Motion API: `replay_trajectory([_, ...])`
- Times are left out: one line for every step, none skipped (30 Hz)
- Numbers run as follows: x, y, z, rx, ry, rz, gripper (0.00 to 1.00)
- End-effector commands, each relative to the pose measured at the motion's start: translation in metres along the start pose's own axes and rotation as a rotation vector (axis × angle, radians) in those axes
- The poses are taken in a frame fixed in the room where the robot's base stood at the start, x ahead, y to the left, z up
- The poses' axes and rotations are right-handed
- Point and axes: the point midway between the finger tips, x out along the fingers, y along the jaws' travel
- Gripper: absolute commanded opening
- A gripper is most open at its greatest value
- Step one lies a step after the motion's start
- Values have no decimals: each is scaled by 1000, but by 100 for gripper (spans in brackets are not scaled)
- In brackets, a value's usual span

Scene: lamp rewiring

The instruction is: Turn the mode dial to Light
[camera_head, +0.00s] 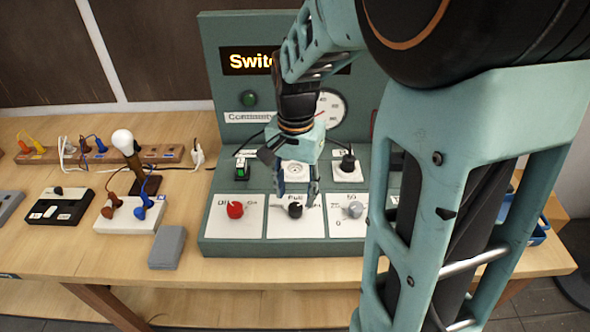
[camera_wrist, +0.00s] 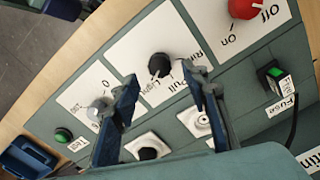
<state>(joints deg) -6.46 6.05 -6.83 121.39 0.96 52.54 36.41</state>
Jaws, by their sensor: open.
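The mode dial is a black round knob (camera_head: 295,210) on the middle white plate of the green panel's sloped front. In the wrist view the dial (camera_wrist: 160,65) shows a small pale mark near its edge on the label side. The word Light is printed beside it, with a label like Full or Pull in the middle and a partly hidden one on the other side. My gripper (camera_head: 297,196) is open just above the dial, pointing down. In the wrist view its fingers (camera_wrist: 160,76) stand on either side of the dial; contact cannot be told.
A red Off/On knob (camera_head: 235,210) and a grey knob (camera_head: 354,211) flank the dial. A green fuse switch (camera_head: 241,171) and sockets sit above. A lamp bulb (camera_head: 122,142), white block (camera_head: 130,214) and grey box (camera_head: 167,247) stand left. My arm hides the panel's right side.

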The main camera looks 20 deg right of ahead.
Motion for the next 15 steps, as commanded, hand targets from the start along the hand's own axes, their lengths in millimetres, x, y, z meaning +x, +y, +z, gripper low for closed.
replay_trajectory([-13, -1, -1, 0, 5, -4, 41])
replay_trajectory([-20, -1, -1, 0, 5, -4, 41])
replay_trajectory([-29, -1, -1, -1, 5, -4, 41])
replay_trajectory([-35, -1, -1, -1, 5, -4, 41])
replay_trajectory([-40, -1, -1, -1, 4, -3, 41])
replay_trajectory([-48, -1, -1, -1, 5, -3, 41])
replay_trajectory([-53, -1, -1, -1, 5, -3, 41])
replay_trajectory([-57, 0, -1, -1, 3, -2, 41])
replay_trajectory([-62, 0, -1, -1, 4, -2, 41])
replay_trajectory([-66, 0, -1, -1, 3, -2, 41])
replay_trajectory([-69, 0, -1, -1, 3, -1, 41])
replay_trajectory([-72, 0, -1, -1, 3, -1, 41])
replay_trajectory([-74, 0, 0, -1, 2, -1, 41])
replay_trajectory([-75, 0, 0, -1, 2, 0, 41])
replay_trajectory([-77, 0, 0, -1, 1, 0, 41])
